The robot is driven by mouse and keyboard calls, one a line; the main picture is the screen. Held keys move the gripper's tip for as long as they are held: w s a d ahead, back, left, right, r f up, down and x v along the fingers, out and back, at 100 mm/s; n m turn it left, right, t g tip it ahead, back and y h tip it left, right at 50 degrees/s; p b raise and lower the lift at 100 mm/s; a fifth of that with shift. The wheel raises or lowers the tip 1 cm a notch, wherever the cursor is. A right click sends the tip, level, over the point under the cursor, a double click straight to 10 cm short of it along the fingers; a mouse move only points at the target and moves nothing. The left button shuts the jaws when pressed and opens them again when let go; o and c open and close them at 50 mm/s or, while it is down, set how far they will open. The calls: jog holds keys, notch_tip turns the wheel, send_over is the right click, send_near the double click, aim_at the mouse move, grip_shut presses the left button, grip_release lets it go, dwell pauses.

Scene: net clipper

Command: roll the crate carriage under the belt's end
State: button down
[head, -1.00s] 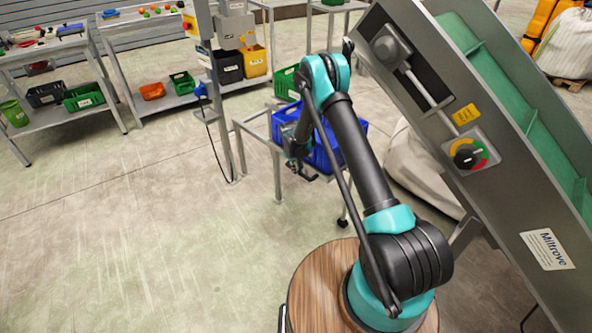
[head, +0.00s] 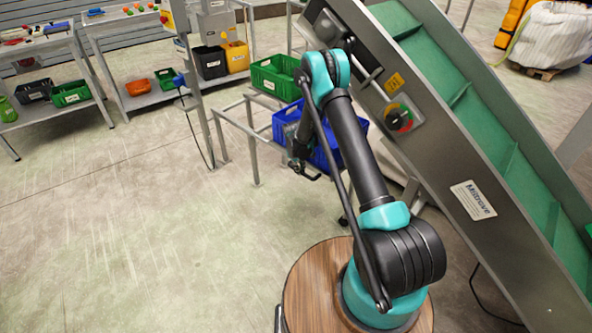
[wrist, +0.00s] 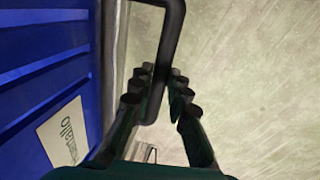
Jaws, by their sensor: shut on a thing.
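The blue crate (head: 324,158) stands low behind my arm, left of the inclined belt conveyor (head: 440,170). It also fills the left edge of the wrist view (wrist: 45,75), with a white label. Its carriage is mostly hidden in the head view. A dark bent bar handle (wrist: 172,40) beside the crate runs between my gripper's fingers. My gripper (wrist: 160,88) is shut on this handle; in the head view it is small and dark (head: 308,170), at the crate's left. The conveyor's upper end (head: 325,25) is at the top middle, beyond the crate and partly behind my arm.
A grey tubular frame (head: 250,128) stands just left of the blue crate. A green crate (head: 277,75) is behind it. A control post (head: 197,90) and shelves with bins (head: 60,105) stand farther back. The floor at left (head: 110,220) is clear.

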jog(key=shift+s+d, duration=0.25)
jog(key=shift+s, duration=0.05)
jog(key=shift+d, duration=0.1)
jog(key=c, duration=1.4)
grip_release()
jog(key=shift+c, duration=0.2)
notch_tip(320, 180, up, 12)
jog(key=s+a, duration=0.1)
jog(key=shift+s+a, duration=0.3)
jog(key=shift+a, duration=0.05)
jog(key=shift+f, duration=0.1)
